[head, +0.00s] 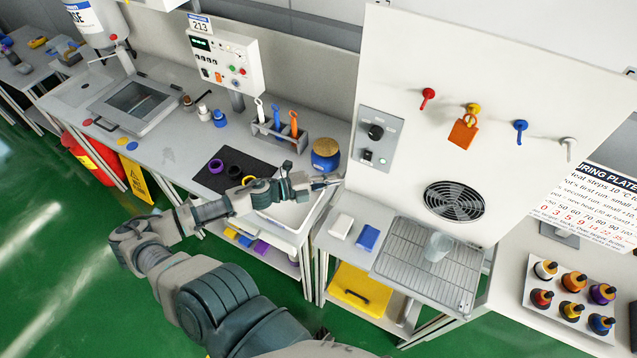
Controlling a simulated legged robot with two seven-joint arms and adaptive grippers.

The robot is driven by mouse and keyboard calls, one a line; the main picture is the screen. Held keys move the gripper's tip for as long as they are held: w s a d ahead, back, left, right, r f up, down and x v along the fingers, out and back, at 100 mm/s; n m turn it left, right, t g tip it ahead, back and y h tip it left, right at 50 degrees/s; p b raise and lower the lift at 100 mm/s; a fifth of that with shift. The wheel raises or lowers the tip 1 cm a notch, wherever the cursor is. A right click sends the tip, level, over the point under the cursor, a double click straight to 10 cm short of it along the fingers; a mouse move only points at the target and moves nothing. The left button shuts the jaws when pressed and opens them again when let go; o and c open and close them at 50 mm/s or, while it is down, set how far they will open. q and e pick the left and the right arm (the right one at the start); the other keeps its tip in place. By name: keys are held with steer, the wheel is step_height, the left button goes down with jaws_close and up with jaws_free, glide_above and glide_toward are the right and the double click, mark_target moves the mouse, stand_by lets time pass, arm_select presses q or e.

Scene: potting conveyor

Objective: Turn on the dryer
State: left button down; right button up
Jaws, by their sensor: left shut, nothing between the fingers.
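The dryer is most likely the tall white panel (425,80) with a round dark fan grille (454,201). On its left side is a grey control plate (391,125) with a black knob (375,132) and a small switch (368,155) below it. A wire rack (400,262) in front of the panel bears a translucent cup (437,246). My left gripper (334,180) is shut and empty. In the picture its tips are a little left of and below the control plate, apart from the switch. My right gripper is out of view.
Colored hooks, one with an orange padlock-shaped tag (463,132), stick out of the panel. A tool holder (279,136) and a blue jar (325,155) stand behind my left gripper. White and blue blocks (368,237) lie left of the rack. Several small bottles stand at right.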

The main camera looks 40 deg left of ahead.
arm_select(q)
steer(key=shift+f+v, duration=0.15)
steer(key=shift+v, duration=0.9)
steer(key=shift+f+v, duration=0.2)
steer(key=shift+v, duration=0.8)
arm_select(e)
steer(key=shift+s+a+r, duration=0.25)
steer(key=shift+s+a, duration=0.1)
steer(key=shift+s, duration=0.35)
arm_select(q)
steer(key=shift+a, duration=0.1)
